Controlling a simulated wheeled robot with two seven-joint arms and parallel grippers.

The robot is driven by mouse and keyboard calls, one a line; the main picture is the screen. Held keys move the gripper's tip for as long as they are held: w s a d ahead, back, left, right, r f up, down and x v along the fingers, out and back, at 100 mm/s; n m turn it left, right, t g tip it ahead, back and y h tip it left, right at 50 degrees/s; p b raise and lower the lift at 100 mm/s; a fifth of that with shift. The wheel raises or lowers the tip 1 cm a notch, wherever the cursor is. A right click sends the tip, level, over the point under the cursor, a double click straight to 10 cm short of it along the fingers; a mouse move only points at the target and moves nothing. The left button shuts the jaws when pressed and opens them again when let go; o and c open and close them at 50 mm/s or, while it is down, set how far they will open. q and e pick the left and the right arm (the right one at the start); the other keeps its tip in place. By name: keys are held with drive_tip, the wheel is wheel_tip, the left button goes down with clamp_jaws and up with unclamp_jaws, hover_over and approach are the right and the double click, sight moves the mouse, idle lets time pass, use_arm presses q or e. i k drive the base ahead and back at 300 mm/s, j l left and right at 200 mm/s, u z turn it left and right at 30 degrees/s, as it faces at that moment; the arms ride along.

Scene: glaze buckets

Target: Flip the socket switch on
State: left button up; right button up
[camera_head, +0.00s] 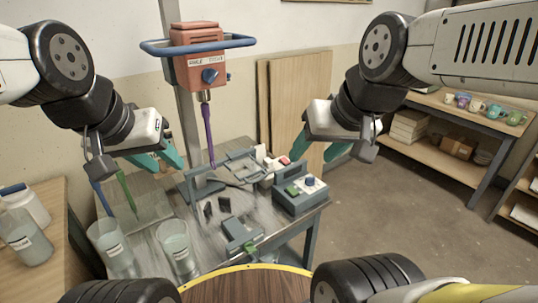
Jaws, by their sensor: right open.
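A grey-green box (300,194) with a green button, a blue knob and a pale top plate stands at the right end of the metal table. Just behind it is a small pale piece with a red part (284,161); I cannot tell which of these bears the socket switch, or its position. My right gripper (318,152) is open and empty, above and behind the box, apart from it. My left gripper (160,160) is open and empty over the table's left side.
A red mixer (200,65) with a blue handle and purple shaft hangs over the metal table (205,240). Clear buckets (177,247) stand at the table's front left. A bracket and small dark parts lie mid-table. A shelf (440,104) with mugs is at right.

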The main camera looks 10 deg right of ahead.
sight(284, 160)
drive_tip(key=i+l+u, duration=0.1)
drive_tip(key=l, duration=0.2)
drive_tip(key=i+l+u, duration=0.1)
drive_tip(key=l, duration=0.25)
drive_tip(key=i+l+u, duration=0.1)
drive_tip(key=i+l, duration=0.15)
drive_tip(key=i+l+u, duration=0.1)
drive_tip(key=l, duration=0.35)
drive_tip(key=i+l+u, duration=0.1)
drive_tip(key=l, duration=0.25)
drive_tip(key=l+u, duration=0.5)
drive_tip(key=l, duration=0.25)
drive_tip(key=l+u, duration=0.5)
drive_tip(key=l, duration=0.3)
drive_tip(key=l+u, duration=0.5)
drive_tip(key=l, duration=0.35)
drive_tip(key=k+j, duration=0.05)
